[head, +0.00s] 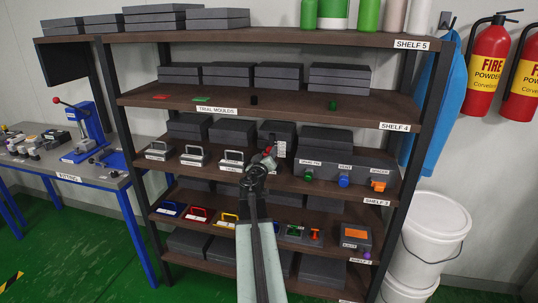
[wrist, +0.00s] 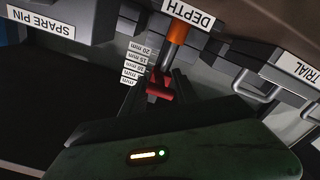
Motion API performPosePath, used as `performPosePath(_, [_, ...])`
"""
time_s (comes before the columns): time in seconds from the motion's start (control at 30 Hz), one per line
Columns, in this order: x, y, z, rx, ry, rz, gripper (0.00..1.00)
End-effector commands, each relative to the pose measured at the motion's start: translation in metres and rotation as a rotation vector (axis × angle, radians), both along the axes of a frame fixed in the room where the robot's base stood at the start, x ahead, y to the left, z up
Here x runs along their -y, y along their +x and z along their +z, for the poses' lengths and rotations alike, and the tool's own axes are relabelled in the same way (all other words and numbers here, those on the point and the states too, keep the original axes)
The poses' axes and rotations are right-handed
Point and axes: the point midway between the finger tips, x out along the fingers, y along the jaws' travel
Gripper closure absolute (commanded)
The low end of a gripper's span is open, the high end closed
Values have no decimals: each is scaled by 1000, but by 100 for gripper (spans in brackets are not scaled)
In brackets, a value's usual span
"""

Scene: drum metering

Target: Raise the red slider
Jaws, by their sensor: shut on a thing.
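The red slider (wrist: 159,84) sits beside a column of millimetre labels (wrist: 137,62) on a dark grey depth unit, under an orange part marked DEPTH in the wrist view. My gripper (wrist: 158,92) is shut on the slider, with a dark finger on each side of it. In the head view, my gripper (head: 265,165) reaches to the front of shelf 3, and the red slider (head: 268,150) shows at its tip, next to the white scale labels. The fingers partly hide the slider and the lower scale.
On shelf 3, handled trial moulds (head: 194,156) stand left of my gripper, and a grey box with green, blue and orange knobs (head: 345,168) stands to the right. Shelf 4 (head: 290,107) lies above. The wrist view shows a SPARE PIN label (wrist: 41,24).

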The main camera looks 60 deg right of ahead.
Motion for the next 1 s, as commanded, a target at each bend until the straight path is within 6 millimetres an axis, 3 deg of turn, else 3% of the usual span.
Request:
performPosePath(0.4, [-1, 1, 2, -1, 0, 4, 100])
performPosePath(0.7, [0, 1, 38, 0, 0, 4, 100])
performPosePath(0.97, [0, 1, 35, -2, -2, 3, 100])
performPosePath(1.0, [0, 1, 35, -3, -1, 3, 62])
